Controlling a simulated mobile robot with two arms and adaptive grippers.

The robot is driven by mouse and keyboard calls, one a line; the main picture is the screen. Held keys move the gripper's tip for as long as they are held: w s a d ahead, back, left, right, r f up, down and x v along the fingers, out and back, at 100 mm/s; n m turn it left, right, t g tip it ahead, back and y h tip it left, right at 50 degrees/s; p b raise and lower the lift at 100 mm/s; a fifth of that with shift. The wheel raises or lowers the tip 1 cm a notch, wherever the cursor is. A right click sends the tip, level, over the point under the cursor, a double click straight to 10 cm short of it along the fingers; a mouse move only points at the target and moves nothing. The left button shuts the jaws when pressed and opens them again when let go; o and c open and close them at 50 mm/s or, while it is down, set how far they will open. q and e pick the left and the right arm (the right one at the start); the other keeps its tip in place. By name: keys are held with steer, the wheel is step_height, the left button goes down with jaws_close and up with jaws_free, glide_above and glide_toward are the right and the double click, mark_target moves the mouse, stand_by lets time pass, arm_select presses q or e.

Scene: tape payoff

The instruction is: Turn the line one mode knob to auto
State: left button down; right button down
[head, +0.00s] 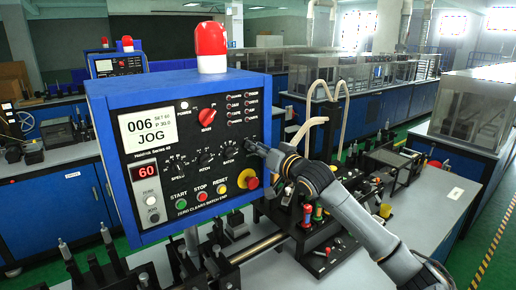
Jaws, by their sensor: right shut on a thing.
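The blue control box (98,130) stands in the foreground with a black front panel. Its display (149,131) reads "006" and "JOG". A red rotary knob (207,115) sits near the panel's top middle, clear of my gripper. Three black dials show in a row below it, including the right one (228,152). My right gripper (252,146) is at the panel's right side, in line with that row. It is shut on a dark knob there, which its fingers mostly hide, so its pointer and label cannot be read. My left gripper is not in view.
A red emergency button (248,179) on yellow sits just below my right gripper. Start, stop and reset buttons (201,193) line the panel's lower part. A red beacon (211,47) tops the box. Cables (328,110) and fixtures stand right and behind. Another control box (118,64) is further back.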

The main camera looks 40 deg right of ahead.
steer(key=n, duration=0.5)
steer(key=shift+a, duration=0.1)
steer(key=n, duration=0.5)
steer(key=shift+a+p, duration=0.1)
steer(key=shift+p, duration=0.25)
steer(key=shift+n, duration=0.3)
steer(key=c, duration=1.4)
jaws_free()
steer(key=shift+f, duration=0.1)
steer(key=s+a, duration=0.1)
steer(key=s, duration=1.1)
steer(key=shift+a, duration=0.2)
